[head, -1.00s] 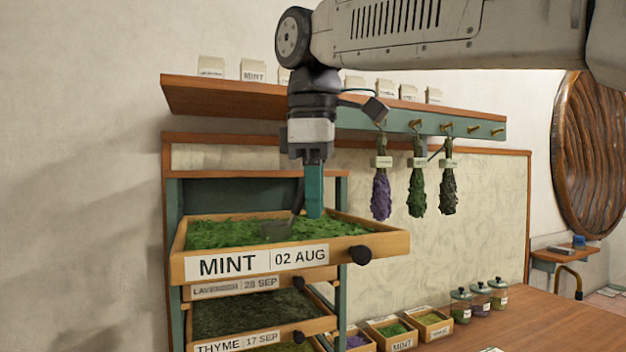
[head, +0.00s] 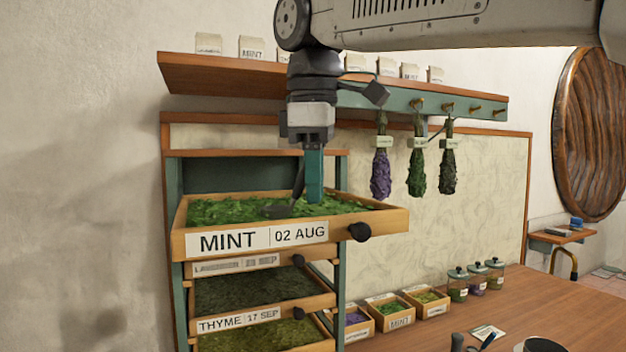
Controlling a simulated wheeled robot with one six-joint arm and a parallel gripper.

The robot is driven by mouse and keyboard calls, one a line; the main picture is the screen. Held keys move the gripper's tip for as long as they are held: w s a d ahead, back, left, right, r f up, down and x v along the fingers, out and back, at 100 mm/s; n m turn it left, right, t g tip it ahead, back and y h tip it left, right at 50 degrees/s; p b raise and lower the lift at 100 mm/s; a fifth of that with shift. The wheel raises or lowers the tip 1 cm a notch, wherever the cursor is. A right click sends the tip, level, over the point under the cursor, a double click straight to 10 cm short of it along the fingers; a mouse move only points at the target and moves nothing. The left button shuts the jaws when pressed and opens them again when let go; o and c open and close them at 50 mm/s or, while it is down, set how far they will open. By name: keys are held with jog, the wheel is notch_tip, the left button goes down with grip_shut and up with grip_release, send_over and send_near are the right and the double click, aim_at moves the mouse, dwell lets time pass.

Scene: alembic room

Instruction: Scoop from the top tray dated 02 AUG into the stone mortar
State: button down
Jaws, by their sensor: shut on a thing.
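The top tray (head: 395,222), labelled MINT and 02 AUG, is pulled out of the rack and full of chopped green leaves (head: 225,209). My gripper (head: 314,192) points straight down over the tray, its teal fingers low at the leaves. It is shut on a dark scoop (head: 298,187). The scoop's handle slants down to the left, and its bowl (head: 277,212) rests at or in the leaf surface. I cannot tell how much it holds. A pale-rimmed bowl with a dark inside (head: 541,345), possibly the stone mortar, is cut off at the bottom right edge.
Lower trays labelled LAVENDER (head: 250,290) and THYME (head: 265,335) sit below. A shelf (head: 230,76) with paper packets and hanging herb bunches (head: 417,170) is behind. Small boxes (head: 400,315) and lidded jars (head: 478,280) stand on the wooden table (head: 560,305).

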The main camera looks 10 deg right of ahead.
jog(key=shift+d, duration=0.15)
jog(key=shift+w+d, duration=0.15)
jog(key=shift+d, duration=0.35)
jog(key=shift+w+d, duration=0.15)
jog(key=shift+d, duration=0.35)
jog(key=shift+r, duration=3)
